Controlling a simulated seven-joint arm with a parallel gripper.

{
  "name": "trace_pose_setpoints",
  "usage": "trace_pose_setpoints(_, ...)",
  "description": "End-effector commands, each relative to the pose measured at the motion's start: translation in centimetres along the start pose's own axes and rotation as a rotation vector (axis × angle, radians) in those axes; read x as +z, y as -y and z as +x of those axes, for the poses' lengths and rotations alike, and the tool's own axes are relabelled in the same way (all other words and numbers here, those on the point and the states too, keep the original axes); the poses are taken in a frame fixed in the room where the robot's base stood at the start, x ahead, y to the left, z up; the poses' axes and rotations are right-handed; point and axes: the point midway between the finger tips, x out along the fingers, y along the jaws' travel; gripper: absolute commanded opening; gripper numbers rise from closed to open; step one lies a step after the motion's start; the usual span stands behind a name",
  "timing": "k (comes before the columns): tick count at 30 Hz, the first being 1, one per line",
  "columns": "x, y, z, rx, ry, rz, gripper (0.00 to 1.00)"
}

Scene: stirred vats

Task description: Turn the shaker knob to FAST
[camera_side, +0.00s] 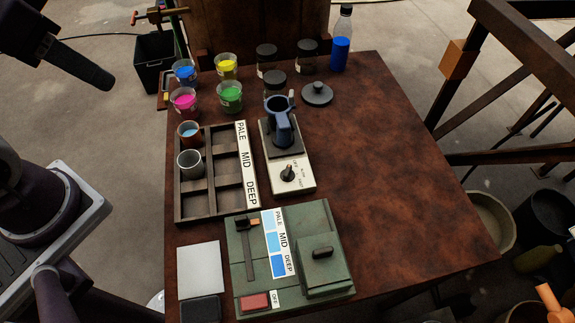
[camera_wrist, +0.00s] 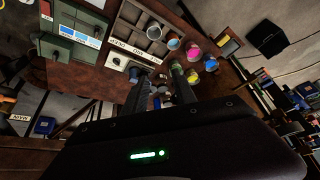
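The shaker (camera_side: 281,140) stands mid-table, with a blue holder (camera_side: 280,115) on its dark platform and a cream control panel (camera_side: 301,182) at its front. The dark shaker knob (camera_side: 287,174) sits on this panel. Its light-tipped pointer appears turned toward the holder, near the uppermost of several small labels, too small to read surely. The panel also shows in the wrist view (camera_wrist: 122,62), where the knob is small and dark. My gripper (camera_wrist: 160,82) is open and empty, its two fingers apart, above the table and clear of the knob. The fingers partly hide the shaker.
A wooden rack (camera_side: 216,172) with cups stands left of the shaker. A green box (camera_side: 318,270) with a lever lies in front. Paint cups (camera_side: 230,97), dark-lidded jars (camera_side: 275,80) and a blue bottle (camera_side: 341,50) stand behind. The table's right side (camera_side: 390,160) is clear.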

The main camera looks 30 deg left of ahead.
Motion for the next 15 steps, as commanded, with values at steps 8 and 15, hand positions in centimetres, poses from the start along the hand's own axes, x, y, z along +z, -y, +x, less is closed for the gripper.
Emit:
trace_pose_setpoints(8, -9.0, -6.7, 10.6, -0.088, 0.224, -0.039, 0.33)
trace_pose_setpoints(15, -8.2, -16.7, 23.4, -0.044, 0.390, -0.161, 0.33)
